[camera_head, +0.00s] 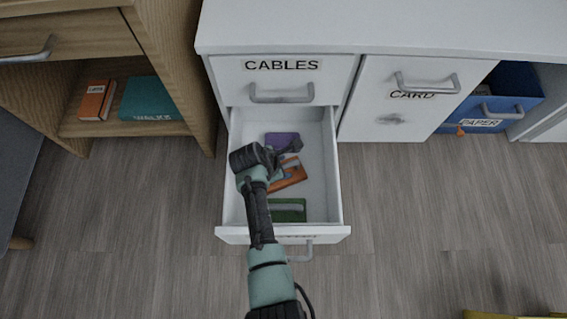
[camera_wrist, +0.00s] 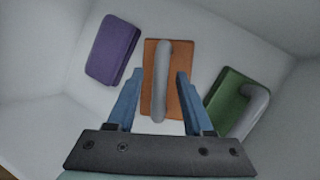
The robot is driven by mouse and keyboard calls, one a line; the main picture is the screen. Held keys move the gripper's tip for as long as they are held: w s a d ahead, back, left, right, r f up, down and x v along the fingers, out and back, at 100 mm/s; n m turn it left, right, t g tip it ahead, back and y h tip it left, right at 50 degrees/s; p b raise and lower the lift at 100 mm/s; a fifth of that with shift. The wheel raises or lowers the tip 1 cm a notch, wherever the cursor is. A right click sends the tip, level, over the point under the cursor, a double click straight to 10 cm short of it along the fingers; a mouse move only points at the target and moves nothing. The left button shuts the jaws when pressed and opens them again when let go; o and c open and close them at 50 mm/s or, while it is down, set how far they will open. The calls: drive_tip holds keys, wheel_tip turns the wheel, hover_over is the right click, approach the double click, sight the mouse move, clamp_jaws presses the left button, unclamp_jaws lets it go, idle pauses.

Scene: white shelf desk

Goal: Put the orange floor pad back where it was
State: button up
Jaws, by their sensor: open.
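The orange floor pad (camera_head: 290,175) lies in the open white drawer (camera_head: 333,190), partly hidden by my arm in the head view. In the wrist view the orange pad (camera_wrist: 187,100) is a flat block with a grey bar handle along its middle. My gripper (camera_wrist: 155,90) is open, with its blue fingers apart on either side of the handle as seen from the wrist. I cannot tell how far above the pad the fingertips are. A purple block (camera_wrist: 113,48) lies to its left and a green pad (camera_wrist: 232,97) with a grey handle to its right, all inside the drawer.
The closed CABLES drawer (camera_head: 278,90) is above the open one. A closed CARD door (camera_head: 405,100) and a blue PAPER bin (camera_head: 505,100) stand to the right. A wooden shelf (camera_head: 150,128) with books stands to the left. Drawer walls surround the pads closely.

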drive_tip(key=p+v, duration=0.8)
drive_tip(key=v, duration=0.3)
drive_tip(key=shift+r, duration=0.2)
